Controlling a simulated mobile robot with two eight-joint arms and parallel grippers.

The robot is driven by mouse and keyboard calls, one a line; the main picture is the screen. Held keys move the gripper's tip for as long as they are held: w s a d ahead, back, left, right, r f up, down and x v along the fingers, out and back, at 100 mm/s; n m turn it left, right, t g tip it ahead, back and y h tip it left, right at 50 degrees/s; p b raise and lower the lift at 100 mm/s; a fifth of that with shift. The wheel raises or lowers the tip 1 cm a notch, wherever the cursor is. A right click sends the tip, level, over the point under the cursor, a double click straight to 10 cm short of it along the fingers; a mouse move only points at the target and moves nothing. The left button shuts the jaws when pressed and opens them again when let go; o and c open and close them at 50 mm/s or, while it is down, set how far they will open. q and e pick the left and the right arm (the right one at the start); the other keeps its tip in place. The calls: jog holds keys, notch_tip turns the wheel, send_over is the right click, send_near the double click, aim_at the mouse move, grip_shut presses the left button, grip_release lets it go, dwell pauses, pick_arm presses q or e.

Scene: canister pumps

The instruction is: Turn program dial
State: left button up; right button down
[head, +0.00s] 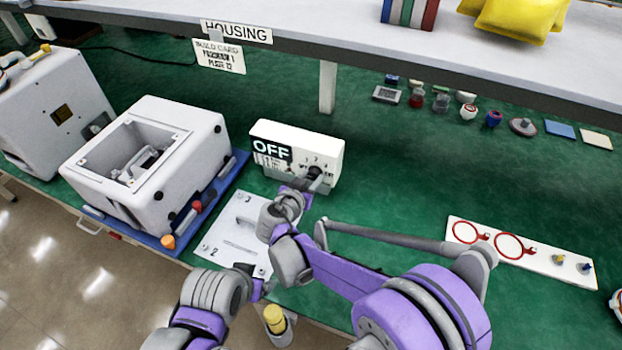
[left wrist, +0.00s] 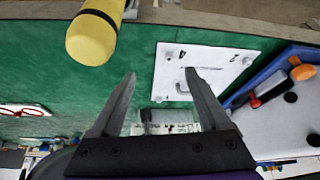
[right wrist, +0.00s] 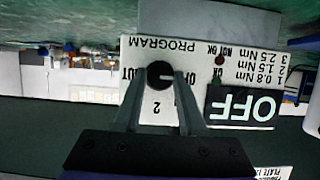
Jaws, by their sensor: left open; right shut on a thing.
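The white program box (head: 328,152) stands on the green bench, with a black panel reading OFF (head: 270,148). Its round black program dial (head: 315,173) is on the front face. In the right wrist view the dial (right wrist: 160,74) sits between my fingertips, with PROGRAM, OFF and the number 2 printed around it. My right gripper (right wrist: 161,82) is shut on the dial; in the head view the right arm partly hides the box front. My left gripper (left wrist: 160,78) is open and empty above the bench near the white plate (left wrist: 205,70), which has a handle and studs.
A white housing (head: 150,165) sits on a blue tray (head: 238,163) at the left, with screwdrivers on its edge. A yellow-topped tool (left wrist: 95,30) stands close to my left gripper. A shelf (head: 300,50) overhangs the back. A white board with red rings (head: 545,258) lies right.

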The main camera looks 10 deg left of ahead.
dwell(0.4)
jog(key=shift+c, duration=2.4)
grip_release()
pick_arm(q)
jog(key=shift+s, duration=0.15)
pick_arm(e)
jog(key=shift+s+r, duration=0.1)
